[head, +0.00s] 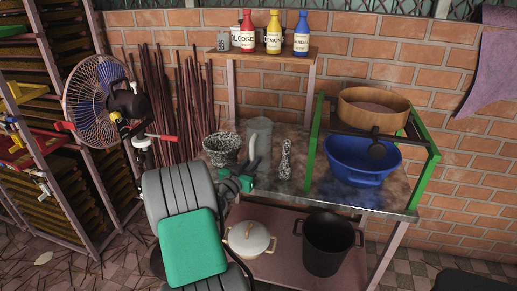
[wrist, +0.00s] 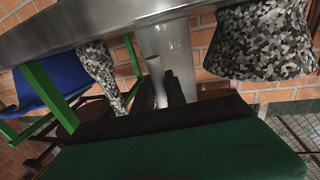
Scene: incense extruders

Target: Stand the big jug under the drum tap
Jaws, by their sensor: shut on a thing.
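The big jug (head: 259,139) is a plain grey vessel with a pale curved handle. In the head view it stands upright at the back of the worktop, between a speckled mortar and a speckled pestle. My gripper (head: 246,177) is at its near side, shut on the handle. My arm and gripper hide part of the jug's lower side. I see no drum or tap in either view.
The mortar (head: 222,148) is close left of the jug, the pestle (head: 285,160) close right. A blue basin (head: 360,162) and a green frame (head: 424,178) holding a round sieve (head: 372,108) occupy the right end. Pots stand on the lower shelf (head: 285,222). A fan (head: 95,95) is at left.

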